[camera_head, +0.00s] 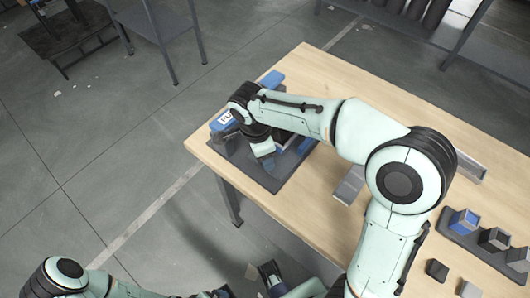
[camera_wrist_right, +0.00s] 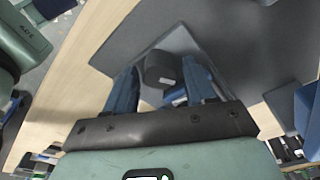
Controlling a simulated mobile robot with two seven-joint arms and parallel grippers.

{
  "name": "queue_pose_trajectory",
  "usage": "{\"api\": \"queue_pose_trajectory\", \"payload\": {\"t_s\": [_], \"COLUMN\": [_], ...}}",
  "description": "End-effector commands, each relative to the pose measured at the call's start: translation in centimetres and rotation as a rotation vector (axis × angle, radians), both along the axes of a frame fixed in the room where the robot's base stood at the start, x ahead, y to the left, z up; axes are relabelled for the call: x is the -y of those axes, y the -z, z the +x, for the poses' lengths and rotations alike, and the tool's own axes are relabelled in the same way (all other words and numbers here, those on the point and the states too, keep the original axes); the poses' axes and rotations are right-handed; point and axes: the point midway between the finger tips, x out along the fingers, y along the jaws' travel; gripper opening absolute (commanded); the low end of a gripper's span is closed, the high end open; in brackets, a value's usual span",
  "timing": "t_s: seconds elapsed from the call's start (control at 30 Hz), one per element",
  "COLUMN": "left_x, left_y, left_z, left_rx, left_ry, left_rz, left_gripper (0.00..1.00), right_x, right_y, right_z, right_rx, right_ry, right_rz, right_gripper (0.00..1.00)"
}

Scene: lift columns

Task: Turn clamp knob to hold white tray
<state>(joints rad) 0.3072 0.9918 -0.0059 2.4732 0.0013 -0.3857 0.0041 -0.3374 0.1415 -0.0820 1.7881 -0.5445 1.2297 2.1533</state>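A dark knob (camera_wrist_right: 160,68) with a rounded top shows in the right wrist view, above a grey plate (camera_wrist_right: 185,40). My right gripper (camera_wrist_right: 160,85) is open, with one blue finger on each side of the knob and a small gap beside it. In the head view my right gripper hangs over the dark base plate (camera_head: 280,180) of the clamp fixture, and the arm hides the knob. A blue block (camera_head: 224,121) with a white label stands at the fixture's left. My left gripper (camera_head: 270,277) is low at the bottom edge, off the table; its opening is unclear. I cannot make out a clearly white tray.
The wooden table (camera_head: 310,205) has free room around the fixture. A grey tray-like piece (camera_head: 350,185) lies right of the fixture, partly behind my right arm. A dark rack (camera_head: 480,238) with several blocks stands at the right, with a loose dark block (camera_head: 437,270) nearby.

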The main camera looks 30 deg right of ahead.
Motion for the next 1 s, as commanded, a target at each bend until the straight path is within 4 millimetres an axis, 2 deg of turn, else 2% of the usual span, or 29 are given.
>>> {"api": "queue_pose_trajectory", "payload": {"t_s": [0.37,1.0], "left_x": [0.0,0.0], "left_y": [-0.2,-4.5], "left_z": [0.1,1.5], "left_rx": [0.001,0.018], "left_ry": [0.0,0.0], "left_rz": [0.0,0.0], "left_gripper": [1.0,1.0], "right_x": [0.0,0.0], "right_y": [-0.3,-6.0], "right_z": [0.0,0.1], "right_rx": [0.001,0.002], "right_ry": [-0.001,-0.002], "right_rz": [0.0,0.001], "right_gripper": [0.57,0.57]}}
